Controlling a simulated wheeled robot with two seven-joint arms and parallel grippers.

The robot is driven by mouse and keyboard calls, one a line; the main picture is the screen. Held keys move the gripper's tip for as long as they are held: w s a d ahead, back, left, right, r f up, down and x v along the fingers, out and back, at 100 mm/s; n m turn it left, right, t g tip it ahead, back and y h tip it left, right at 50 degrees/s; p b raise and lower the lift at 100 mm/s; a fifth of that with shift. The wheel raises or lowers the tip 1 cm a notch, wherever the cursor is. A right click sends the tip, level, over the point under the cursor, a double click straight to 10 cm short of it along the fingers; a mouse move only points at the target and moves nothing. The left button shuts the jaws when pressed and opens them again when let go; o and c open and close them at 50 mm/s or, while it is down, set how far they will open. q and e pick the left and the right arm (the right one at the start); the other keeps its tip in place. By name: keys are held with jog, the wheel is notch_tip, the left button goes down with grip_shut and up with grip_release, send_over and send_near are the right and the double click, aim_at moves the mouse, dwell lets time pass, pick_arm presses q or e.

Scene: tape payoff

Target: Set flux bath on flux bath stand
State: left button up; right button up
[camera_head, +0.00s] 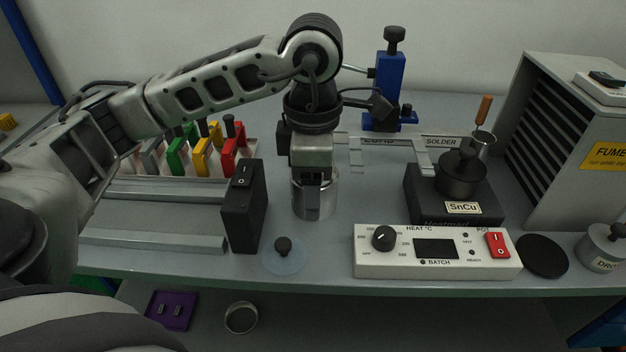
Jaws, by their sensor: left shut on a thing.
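My left gripper (312,178) reaches down in the middle of the bench and is shut on a clear, cylindrical cup (326,203), which I take to be the flux bath. The cup is upright, and the gripper hides part of its near wall and rim. I cannot tell whether its base touches the bench. No stand is labelled as the flux bath stand. A flat black disc (543,256) lies at the right, but I cannot tell whether it is that stand. My right gripper is not in view.
A translucent lid with a black knob (283,254) lies in front of the cup. A black upright box (245,208) stands left. A heater control panel (436,252) and SnCu solder pot (461,178) stand right. A blue clamp post (389,85) stands behind.

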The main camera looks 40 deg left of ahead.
pick_arm(q)
jog(key=shift+f, duration=0.15)
jog(key=o, duration=1.6)
jog(key=shift+c, duration=0.2)
jog(key=shift+r+p, duration=2.2)
jog(key=shift+r, duration=1.35)
